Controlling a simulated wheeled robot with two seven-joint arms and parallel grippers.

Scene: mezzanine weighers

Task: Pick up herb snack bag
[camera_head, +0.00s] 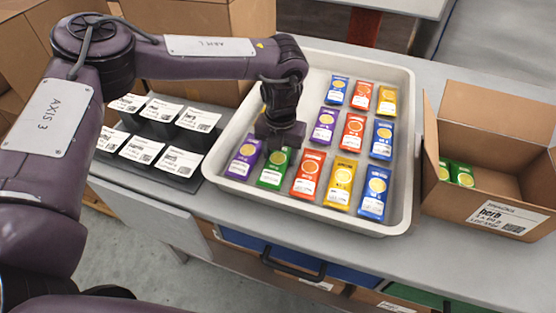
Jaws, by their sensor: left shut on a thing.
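The green herb snack bag (271,174) is in the front row of the white tray (404,190), between a purple bag (243,158) and a red bag (307,174). My left gripper (280,145) points down over its far end and is shut on it. The gripper hides that end of the bag and the fingertips. I cannot tell whether the bag touches the tray floor. A cardboard box (490,210) labelled "herb" stands right of the tray, with green bags (460,173) inside. My right gripper is not in view.
Several red, yellow, blue and purple bags lie in rows in the tray. Black stands with white label cards (145,149) are left of it. Cardboard boxes (240,20) stand behind. A narrow strip of grey tabletop (330,240) is bare in front.

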